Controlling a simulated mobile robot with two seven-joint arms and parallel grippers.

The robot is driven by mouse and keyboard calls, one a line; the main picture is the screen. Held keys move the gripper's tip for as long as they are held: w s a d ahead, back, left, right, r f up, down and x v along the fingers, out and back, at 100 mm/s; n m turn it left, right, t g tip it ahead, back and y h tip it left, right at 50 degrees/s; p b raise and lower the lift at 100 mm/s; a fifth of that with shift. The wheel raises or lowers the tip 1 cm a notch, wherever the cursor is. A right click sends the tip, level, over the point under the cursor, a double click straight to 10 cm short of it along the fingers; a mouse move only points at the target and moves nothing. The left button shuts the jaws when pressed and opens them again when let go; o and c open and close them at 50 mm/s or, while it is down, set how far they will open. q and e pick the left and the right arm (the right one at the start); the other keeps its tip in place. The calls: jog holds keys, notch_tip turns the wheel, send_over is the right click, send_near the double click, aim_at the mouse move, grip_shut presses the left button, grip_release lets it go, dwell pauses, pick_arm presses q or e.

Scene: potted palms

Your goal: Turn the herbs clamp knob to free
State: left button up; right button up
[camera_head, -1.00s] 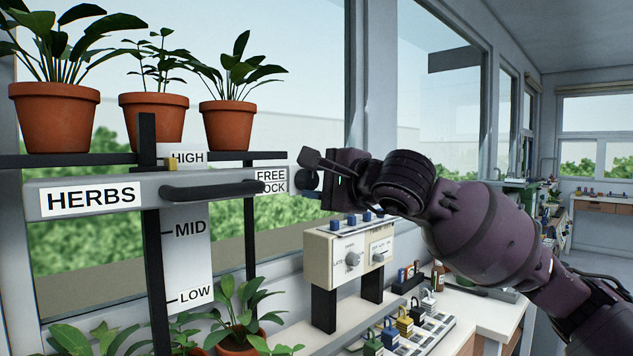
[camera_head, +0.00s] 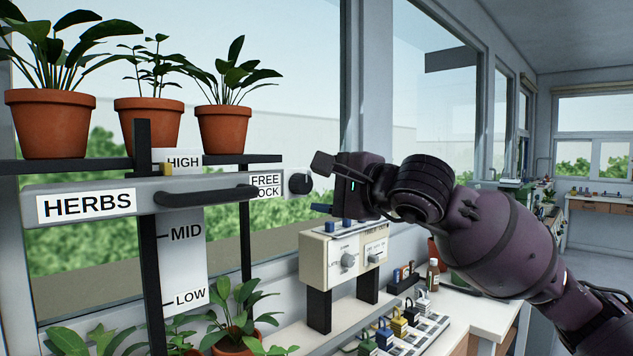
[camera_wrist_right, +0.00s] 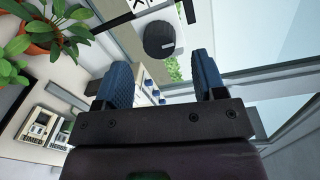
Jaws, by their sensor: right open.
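The herbs clamp knob (camera_head: 300,183) is a dark round knob at the right end of the grey shelf bar. The bar carries a HERBS label (camera_head: 87,204) and a FREE / LOCK label (camera_head: 265,186), partly covered by the black handle. My right gripper (camera_head: 322,184) is just right of the knob, open and apart from it. In the right wrist view the knob (camera_wrist_right: 158,40) lies ahead of and between the two blue fingers (camera_wrist_right: 162,82), with a small light mark on its face. My left gripper is not in view.
Several potted plants (camera_head: 148,125) stand on the shelf above the bar. A beige control box (camera_head: 341,262) on dark posts stands below my right gripper. A bench with several small coloured items (camera_head: 400,325) is lower right. The window is behind the bar.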

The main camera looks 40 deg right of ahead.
jog(key=s+p, duration=0.1)
jog(key=s, duration=0.6)
jog(key=shift+d+r, duration=0.15)
jog(key=shift+d, duration=0.1)
